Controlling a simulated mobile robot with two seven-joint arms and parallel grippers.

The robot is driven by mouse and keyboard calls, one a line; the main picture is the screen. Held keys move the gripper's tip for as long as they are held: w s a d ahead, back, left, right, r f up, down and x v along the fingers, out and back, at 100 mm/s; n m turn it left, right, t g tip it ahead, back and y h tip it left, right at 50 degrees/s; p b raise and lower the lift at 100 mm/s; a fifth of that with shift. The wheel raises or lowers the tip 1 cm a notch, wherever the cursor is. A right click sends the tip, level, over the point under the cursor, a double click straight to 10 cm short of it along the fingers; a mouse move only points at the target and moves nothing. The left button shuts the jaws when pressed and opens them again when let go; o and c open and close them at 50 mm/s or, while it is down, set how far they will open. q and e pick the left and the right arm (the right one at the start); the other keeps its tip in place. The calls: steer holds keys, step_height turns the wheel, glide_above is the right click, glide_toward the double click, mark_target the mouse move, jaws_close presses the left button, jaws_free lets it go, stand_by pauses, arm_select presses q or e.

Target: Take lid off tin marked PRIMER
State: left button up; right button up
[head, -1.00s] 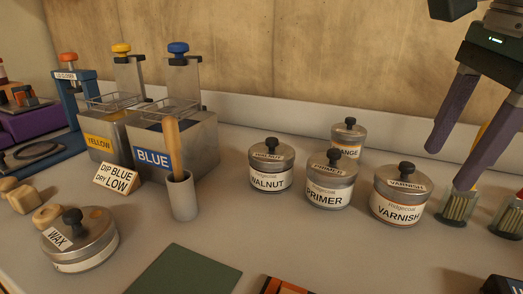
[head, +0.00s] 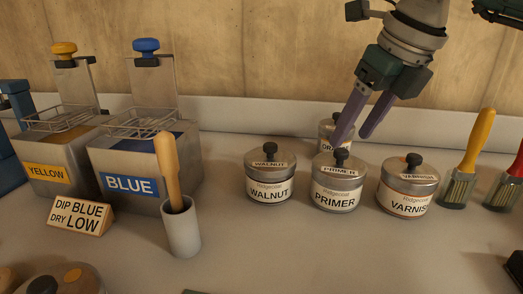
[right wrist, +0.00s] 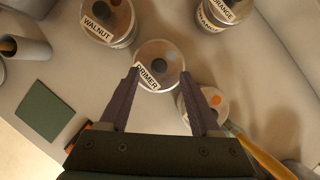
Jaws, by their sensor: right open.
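The PRIMER tin (head: 337,196) stands on the bench in the head view, between the WALNUT and VARNISH tins. Its metal lid (head: 322,171) is on, with a dark knob (head: 341,157) on top. My right gripper (head: 352,138) is open, with its purple fingers pointing down above and just behind the knob. One finger overlaps the knob's edge in the picture; I cannot tell if they touch. In the right wrist view the open fingers (right wrist: 160,75) reach either side of the PRIMER lid (right wrist: 158,48), holding nothing. My left gripper is not in view.
The WALNUT tin (head: 270,188) and VARNISH tin (head: 405,199) stand close on either side. The ORANGE tin (head: 328,127) is behind, partly hidden. A yellow-handled brush (head: 479,140) stands at right.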

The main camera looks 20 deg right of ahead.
mark_target(342, 150)
steer(key=x, duration=0.3)
steer(key=shift+w+f, duration=0.1)
steer(key=shift+f, duration=0.2)
jaws_close()
stand_by(0.3)
